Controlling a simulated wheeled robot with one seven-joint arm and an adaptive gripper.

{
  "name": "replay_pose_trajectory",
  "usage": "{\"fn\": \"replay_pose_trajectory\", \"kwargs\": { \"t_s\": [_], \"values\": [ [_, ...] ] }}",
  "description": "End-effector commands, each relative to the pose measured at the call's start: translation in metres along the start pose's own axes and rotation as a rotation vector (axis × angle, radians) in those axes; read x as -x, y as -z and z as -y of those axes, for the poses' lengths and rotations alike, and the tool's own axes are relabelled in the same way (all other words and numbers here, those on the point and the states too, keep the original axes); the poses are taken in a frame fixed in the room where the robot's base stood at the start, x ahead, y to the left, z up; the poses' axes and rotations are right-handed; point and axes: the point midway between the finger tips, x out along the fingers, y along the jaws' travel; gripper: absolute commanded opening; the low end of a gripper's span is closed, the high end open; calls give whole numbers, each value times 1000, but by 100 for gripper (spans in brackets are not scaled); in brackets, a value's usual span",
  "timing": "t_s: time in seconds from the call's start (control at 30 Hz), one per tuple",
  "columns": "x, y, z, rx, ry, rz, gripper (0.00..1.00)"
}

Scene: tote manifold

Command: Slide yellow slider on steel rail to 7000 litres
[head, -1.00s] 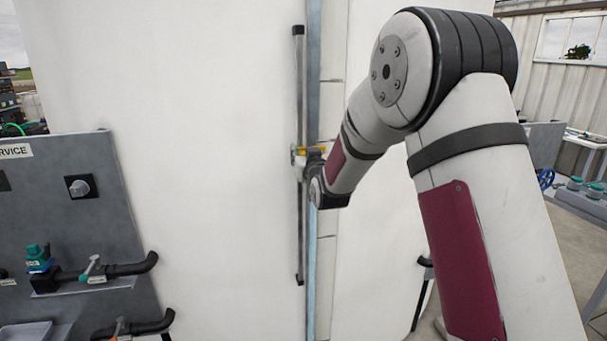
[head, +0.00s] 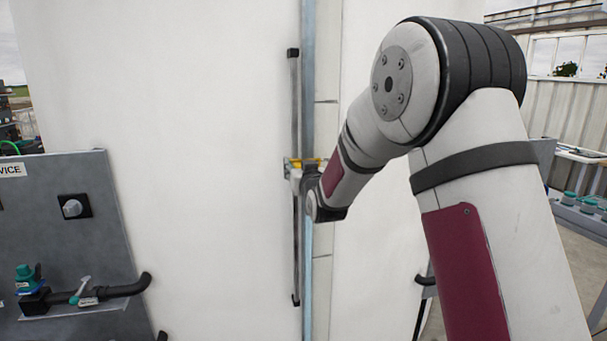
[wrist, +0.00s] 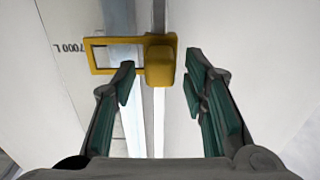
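The yellow slider (wrist: 160,66) has a block on the steel rail (wrist: 158,115) and a rectangular frame reaching left over the tank's scale strip. A black 7000 L mark (wrist: 71,48) on the white wall sits just left of this frame, at about its height. My gripper (wrist: 160,74) is open, with one green-padded finger on each side of the block and a small gap showing on both sides. In the head view the slider (head: 308,161) is about midway along the upright rail (head: 295,235), partly hidden by my wrist.
A grey service panel (head: 70,225) with valves and pipes stands at the left. A white tank wall (head: 200,130) fills the middle. Benches with green-topped fittings (head: 578,200) are at the far right.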

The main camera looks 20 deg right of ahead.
Motion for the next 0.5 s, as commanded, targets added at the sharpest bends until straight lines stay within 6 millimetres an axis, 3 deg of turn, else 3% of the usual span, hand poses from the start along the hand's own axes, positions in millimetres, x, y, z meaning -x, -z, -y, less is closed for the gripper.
{"fn": "replay_pose_trajectory", "kwargs": {
  "t_s": [0.5],
  "values": [
    [95,1,0,0,0,-1,40]
  ]
}}
